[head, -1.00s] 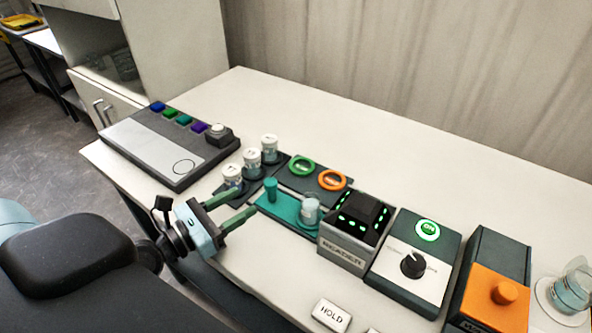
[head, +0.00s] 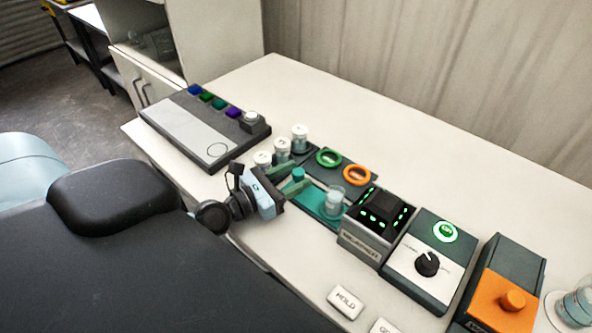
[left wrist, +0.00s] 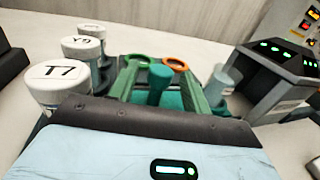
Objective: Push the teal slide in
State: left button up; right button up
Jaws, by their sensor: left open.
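The teal slide (head: 311,205) lies flat in its dark track, its far end at the reader (head: 362,251). A teal knob (head: 298,174) stands up from its near end. A clear vial (head: 334,199) stands on the slide beside the reader. My left gripper (head: 300,177) is open, with one green finger on each side of the knob. In the left wrist view the knob (left wrist: 158,84) stands between the two fingers, with no clear contact on either. The vial (left wrist: 219,82) shows beyond the right finger. My right gripper is not in view.
Several white-capped vials (head: 299,136) stand just left of the slide. Green (head: 329,157) and orange (head: 357,174) rings lie behind it. A button panel (head: 205,130) is at the left; a dial box (head: 429,262) and orange-topped box (head: 503,291) are at the right.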

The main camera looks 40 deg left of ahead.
pick_arm(q)
jog(key=shift+x, duration=0.95)
jog(key=shift+f, duration=0.1)
grip_shut()
